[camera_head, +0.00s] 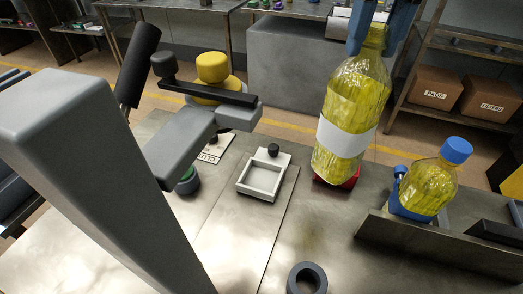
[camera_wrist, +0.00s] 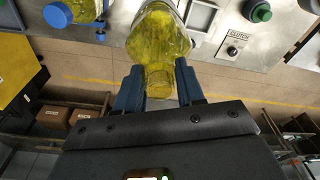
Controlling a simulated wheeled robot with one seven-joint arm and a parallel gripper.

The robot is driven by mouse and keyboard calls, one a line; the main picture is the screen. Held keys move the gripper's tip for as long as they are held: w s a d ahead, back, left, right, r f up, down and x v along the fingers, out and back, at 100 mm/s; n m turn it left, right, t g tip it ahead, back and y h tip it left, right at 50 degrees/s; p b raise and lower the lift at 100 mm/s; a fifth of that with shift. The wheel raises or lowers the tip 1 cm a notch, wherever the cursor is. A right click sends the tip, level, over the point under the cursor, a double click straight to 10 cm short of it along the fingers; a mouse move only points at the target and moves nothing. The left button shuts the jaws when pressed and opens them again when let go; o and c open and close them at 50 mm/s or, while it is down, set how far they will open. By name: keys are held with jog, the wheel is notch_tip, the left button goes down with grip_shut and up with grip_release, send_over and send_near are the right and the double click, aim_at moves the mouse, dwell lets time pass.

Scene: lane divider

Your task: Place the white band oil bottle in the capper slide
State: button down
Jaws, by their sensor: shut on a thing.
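The white band oil bottle (camera_head: 345,95) is a clear bottle of yellow oil with a white band around its lower part. No cap shows on its neck. My gripper (camera_head: 376,28) is shut on the neck from above, and the bottle hangs nearly upright, slightly tilted. In the wrist view my gripper (camera_wrist: 158,85) has a blue finger on each side of the neck, and the bottle (camera_wrist: 158,35) extends beyond. A pale square frame with a dark knob, which looks like the capper slide (camera_head: 260,182), lies left of the bottle and appears empty.
A red piece (camera_head: 348,181) shows behind the bottle's base; contact is unclear. A blue-capped oil bottle (camera_head: 428,185) stands in a blue holder behind a metal rail (camera_head: 440,247). The grey capper column (camera_head: 105,170) rises at left. A dark ring (camera_head: 307,279) sits at the front.

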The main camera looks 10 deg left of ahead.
jog(key=w+a+f+n, duration=0.1)
jog(key=n, duration=0.1)
jog(key=w+a+f+n, duration=0.1)
jog(key=n, duration=0.1)
jog(key=shift+a+y, duration=0.3)
jog(key=w+a+f+n+b, duration=0.2)
jog(key=w+a+f+b, duration=0.1)
jog(key=a+f, duration=0.9)
jog(key=shift+w+a+n+b, duration=0.2)
jog(key=shift+a+n+b, duration=0.2)
jog(key=shift+f, duration=0.1)
jog(key=shift+f, duration=0.15)
jog(key=c, duration=0.7)
grip_release()
